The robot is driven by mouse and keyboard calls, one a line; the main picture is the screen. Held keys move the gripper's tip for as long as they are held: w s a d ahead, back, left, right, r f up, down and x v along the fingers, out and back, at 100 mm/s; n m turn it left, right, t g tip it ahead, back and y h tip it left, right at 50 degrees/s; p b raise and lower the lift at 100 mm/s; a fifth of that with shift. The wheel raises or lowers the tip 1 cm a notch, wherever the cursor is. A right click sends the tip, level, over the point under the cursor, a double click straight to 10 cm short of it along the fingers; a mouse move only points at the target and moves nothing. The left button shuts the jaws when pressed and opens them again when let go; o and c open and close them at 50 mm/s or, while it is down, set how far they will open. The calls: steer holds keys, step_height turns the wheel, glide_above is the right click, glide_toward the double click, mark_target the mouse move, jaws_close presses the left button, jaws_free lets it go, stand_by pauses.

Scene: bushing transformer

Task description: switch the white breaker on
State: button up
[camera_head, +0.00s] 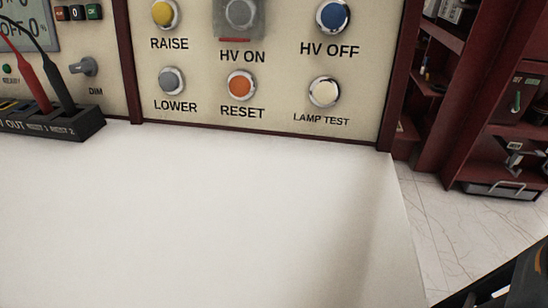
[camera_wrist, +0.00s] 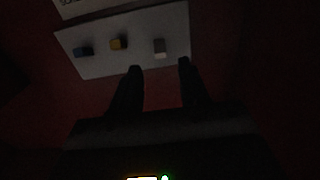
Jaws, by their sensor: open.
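In the dark wrist view, a pale plate (camera_wrist: 122,32) carries three small switches in a row. The white breaker (camera_wrist: 159,48) is the rightmost, a small block with a light face and a darker upper part. My gripper (camera_wrist: 160,66) is open, its two dark fingers pointing toward the plate. In the picture, the white breaker lies just above the gap between the fingertips. The fingers look empty. I cannot tell how far they are from the breaker or which way its lever is set. Neither the breaker nor my gripper shows in the head view.
The head view shows a button panel (camera_head: 205,60), a bare white tabletop (camera_head: 200,215), a black socket block (camera_head: 60,127) with leads, and red shelves (camera_head: 500,150).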

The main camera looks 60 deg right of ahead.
steer(key=b+x, duration=0.2)
steer(key=x, duration=0.4)
jaws_close()
stand_by(0.4)
